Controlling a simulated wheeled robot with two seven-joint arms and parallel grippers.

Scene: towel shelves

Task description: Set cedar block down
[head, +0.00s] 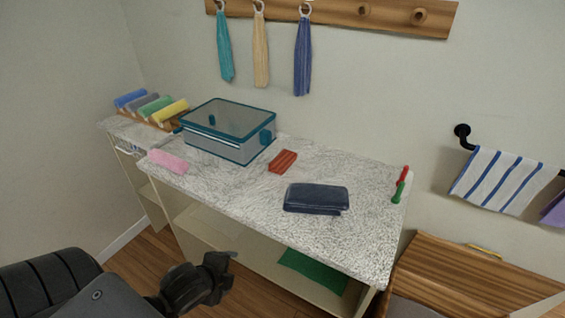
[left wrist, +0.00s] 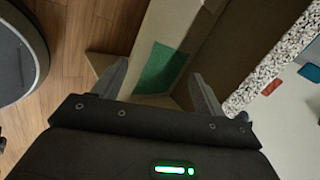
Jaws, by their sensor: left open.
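The cedar block (head: 283,161) is a reddish-brown grooved block. It lies on the speckled counter top (head: 240,190), between the clear teal-edged bin and the folded navy towel. A small red shape (left wrist: 271,87) at the right of the left wrist view looks like the same block. My left gripper (head: 226,272) is open and empty, in front of the counter and below its top, apart from the block. Its two spread fingers show in the left wrist view (left wrist: 160,84), with nothing between them. My right gripper is not in view.
The teal-edged bin (head: 228,128) stands at the counter's back left, a pink rolled towel (head: 168,161) at its left front. The navy towel (head: 316,198) lies right of centre. A green cloth (head: 313,268) lies on the shelf below. The front-middle counter is clear.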

